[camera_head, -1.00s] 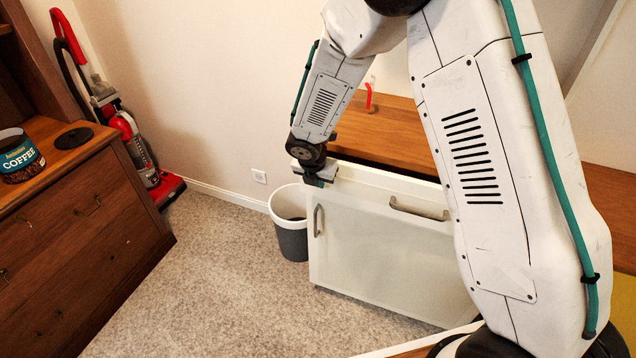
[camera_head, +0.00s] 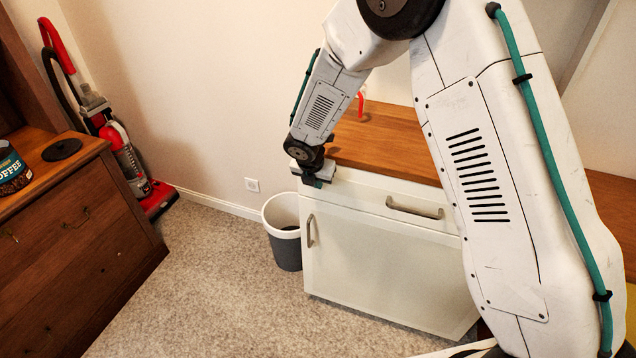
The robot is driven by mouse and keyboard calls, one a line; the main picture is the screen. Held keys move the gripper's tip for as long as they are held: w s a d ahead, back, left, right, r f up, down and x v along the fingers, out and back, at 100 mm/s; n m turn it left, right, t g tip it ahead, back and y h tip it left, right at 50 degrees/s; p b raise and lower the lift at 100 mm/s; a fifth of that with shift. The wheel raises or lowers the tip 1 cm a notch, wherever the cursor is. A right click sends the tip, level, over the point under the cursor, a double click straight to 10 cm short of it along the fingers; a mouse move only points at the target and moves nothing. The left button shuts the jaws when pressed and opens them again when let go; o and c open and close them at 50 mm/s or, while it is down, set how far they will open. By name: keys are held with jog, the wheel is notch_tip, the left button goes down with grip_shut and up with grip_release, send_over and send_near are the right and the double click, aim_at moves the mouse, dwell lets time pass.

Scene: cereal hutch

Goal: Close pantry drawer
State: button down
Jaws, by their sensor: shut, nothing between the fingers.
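The pantry drawer (camera_head: 375,203) is the white top front of a low cabinet, with a horizontal grey handle (camera_head: 414,208). It sits flush or nearly flush under the wooden top (camera_head: 385,140); no open gap shows behind it. My gripper (camera_head: 318,182) is at the upper left corner of the drawer front, shut and empty, pointing down. It appears to touch the front or be very close to it. My arm hides the right end of the drawer.
Below the drawer is a white cabinet door (camera_head: 385,265) with a vertical handle (camera_head: 309,230). A grey and white bin (camera_head: 284,240) stands at its left. A brown dresser (camera_head: 70,240) and red vacuum cleaner (camera_head: 130,160) are at left. Carpet (camera_head: 220,290) between is clear.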

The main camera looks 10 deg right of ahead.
jog(key=s+a+r, duration=0.4)
jog(key=s+r, duration=0.3)
jog(key=r, duration=0.2)
jog(key=s+d+r+m, duration=0.6)
jog(key=s+m, duration=0.4)
jog(key=s, duration=0.1)
jog(key=s+d+r+m+g+y, duration=0.1)
jog(key=s+d+r+m, duration=0.6)
jog(key=s+m, duration=0.3)
jog(key=s+d+r+m+g+y, duration=0.1)
jog(key=s+d+r+m, duration=0.5)
jog(key=s+m, duration=0.4)
jog(key=s, duration=0.3)
jog(key=shift+s+d+r, duration=0.35)
jog(key=shift+d+r, duration=0.05)
jog(key=shift+a, duration=0.1)
